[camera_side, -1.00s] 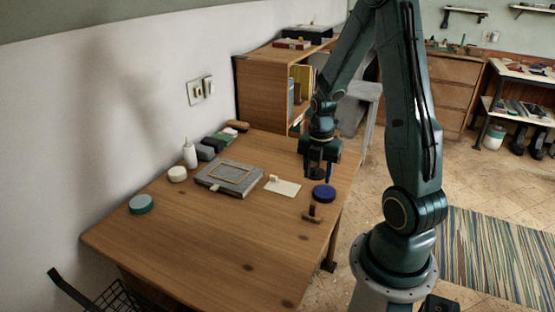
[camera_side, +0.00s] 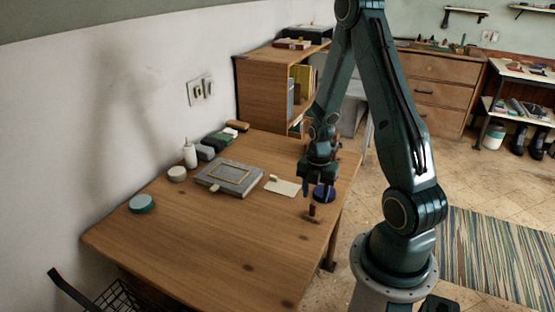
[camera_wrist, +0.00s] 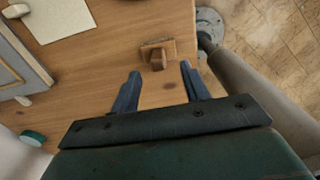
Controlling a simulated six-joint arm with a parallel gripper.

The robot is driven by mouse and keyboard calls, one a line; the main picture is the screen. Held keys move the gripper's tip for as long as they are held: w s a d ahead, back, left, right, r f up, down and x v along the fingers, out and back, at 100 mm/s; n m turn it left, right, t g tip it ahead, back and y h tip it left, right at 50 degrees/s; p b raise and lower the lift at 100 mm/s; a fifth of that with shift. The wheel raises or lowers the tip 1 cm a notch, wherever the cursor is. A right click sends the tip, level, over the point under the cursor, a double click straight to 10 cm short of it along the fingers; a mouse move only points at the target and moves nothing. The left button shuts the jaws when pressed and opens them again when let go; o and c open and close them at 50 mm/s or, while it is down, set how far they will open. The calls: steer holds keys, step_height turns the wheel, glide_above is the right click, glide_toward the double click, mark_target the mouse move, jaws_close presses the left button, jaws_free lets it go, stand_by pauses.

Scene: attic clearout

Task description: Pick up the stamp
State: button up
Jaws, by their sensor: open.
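The stamp (camera_side: 312,214) is a small brown wooden piece with a flat base and an upright handle. It stands near the table's right edge. In the wrist view the stamp (camera_wrist: 157,56) is just beyond the fingertips, roughly in line with the gap between them. My gripper (camera_side: 318,192) is open and empty, pointing down above the table close to the stamp. In the wrist view both fingers of my gripper (camera_wrist: 160,70) are spread, with bare wood between them.
A cream card (camera_side: 288,189) and a grey framed box (camera_side: 228,184) lie to the left. A teal round tin (camera_side: 141,204) is farther left. The table's front (camera_side: 220,255) is clear.

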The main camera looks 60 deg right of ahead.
mark_target(314, 203)
steer(key=shift+f, duration=0.1)
steer(key=shift+w+f, duration=0.15)
steer(key=shift+f, duration=2.35)
jaws_close()
